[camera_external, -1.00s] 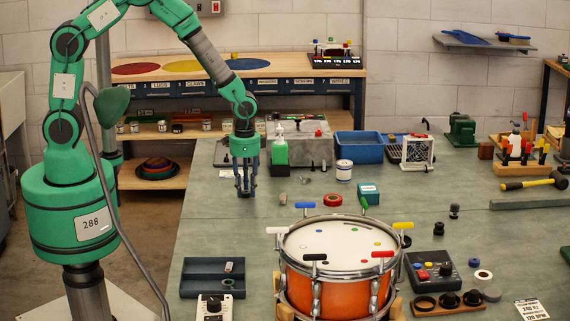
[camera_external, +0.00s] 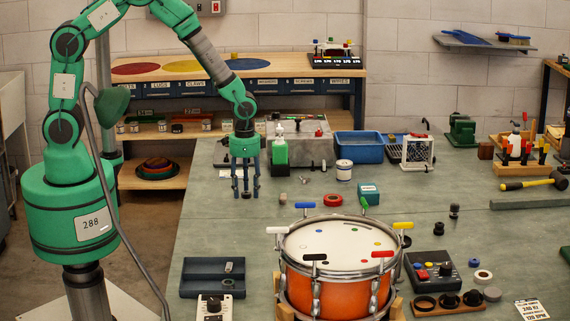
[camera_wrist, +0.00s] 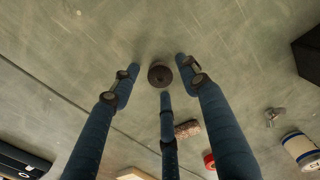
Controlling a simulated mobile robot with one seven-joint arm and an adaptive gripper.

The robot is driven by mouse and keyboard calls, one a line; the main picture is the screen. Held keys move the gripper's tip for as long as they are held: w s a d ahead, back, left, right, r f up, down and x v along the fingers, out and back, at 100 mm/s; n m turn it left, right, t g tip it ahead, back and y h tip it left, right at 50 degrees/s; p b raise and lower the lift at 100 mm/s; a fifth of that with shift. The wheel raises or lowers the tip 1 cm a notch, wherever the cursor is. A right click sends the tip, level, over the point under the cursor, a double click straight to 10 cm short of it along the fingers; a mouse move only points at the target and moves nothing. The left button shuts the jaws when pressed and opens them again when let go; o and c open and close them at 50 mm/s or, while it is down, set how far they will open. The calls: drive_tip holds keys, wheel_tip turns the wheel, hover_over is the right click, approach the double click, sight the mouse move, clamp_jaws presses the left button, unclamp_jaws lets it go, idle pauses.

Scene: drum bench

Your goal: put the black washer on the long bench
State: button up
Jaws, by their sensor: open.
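A small dark round piece, likely the black washer (camera_wrist: 160,76), lies on the grey-green worktop (camera_external: 220,220). It also shows as a dark spot under my fingertips in the external view (camera_external: 246,196). My gripper (camera_external: 246,192) points straight down over it with its three blue fingers spread open. In the wrist view my gripper (camera_wrist: 160,88) has its fingertips around the dark piece, with visible gaps at the two side fingers. I cannot tell whether the rear finger touches it. A long wooden-topped bench (camera_external: 185,68) with labelled drawers stands against the back wall.
Red, yellow and blue discs lie on the back bench. The red ring (camera_external: 333,200), white tin (camera_external: 343,171) and green bottle (camera_external: 279,147) stand near my gripper. The orange drum (camera_external: 335,285) with colored keys is in front; a dark tray (camera_external: 205,267) lies left.

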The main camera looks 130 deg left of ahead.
sight(246, 193)
wheel_tip(246, 193, up, 12)
drive_tip(key=p, duration=0.2)
idle(0.4)
idle(0.5)
idle(0.4)
drive_tip(key=w+d+r+m+t+y, duration=0.1)
drive_tip(key=w+d+r+m, duration=0.15)
drive_tip(key=d+r, duration=0.85)
drive_tip(key=w+d+r+m+t, duration=0.15)
drive_tip(key=w+d+r, duration=0.25)
drive_tip(key=d+r, duration=0.7)
drive_tip(key=s+d+r+m+t, duration=0.1)
drive_tip(key=s+d, duration=0.3)
drive_tip(key=d, duration=0.4)
drive_tip(key=s+d+r+m+t, duration=0.1)
drive_tip(key=s+d+r, duration=0.3)
drive_tip(key=d, duration=0.4)
drive_tip(key=s+d+r+m+t+h, duration=0.1)
drive_tip(key=s+d+r+m, duration=0.2)
drive_tip(key=d, duration=0.6)
drive_tip(key=shift+s+r, duration=0.15)
drive_tip(key=shift+s, duration=0.8)
